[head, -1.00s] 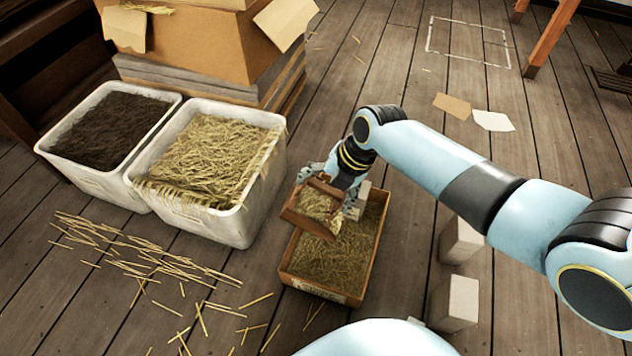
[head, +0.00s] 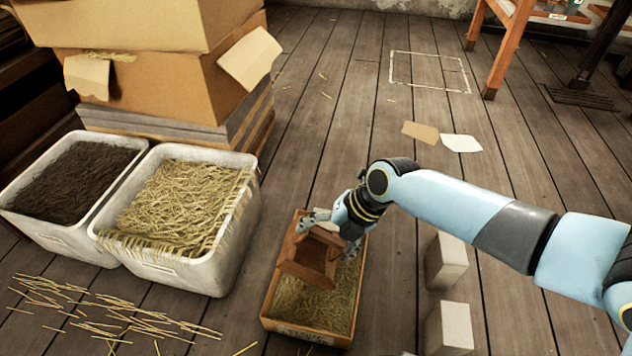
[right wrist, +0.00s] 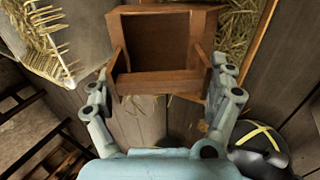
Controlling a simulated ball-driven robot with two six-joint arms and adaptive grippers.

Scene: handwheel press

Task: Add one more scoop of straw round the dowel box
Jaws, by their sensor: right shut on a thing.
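My right gripper (head: 332,232) is shut on a wooden scoop (head: 308,262), one finger at each side. The scoop is tilted over the wooden box (head: 306,334), and its hollow looks empty. In the right wrist view the scoop (right wrist: 163,84) sits between both fingers with no straw seen in it. Straw covers the inside of the box; no dowel shows, and the scoop and gripper hide its far part. The white straw bin (head: 228,250) stands left of the box, heaped with straw, some hanging over its rim. My left gripper is not in view.
A white bin of dark material (head: 55,236) stands left of the straw bin. Cardboard boxes (head: 215,85) are stacked behind. Two pale blocks (head: 446,262) stand right of the wooden box. Loose straw (head: 90,315) lies on the floor at left. Floor beyond the box is mostly clear.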

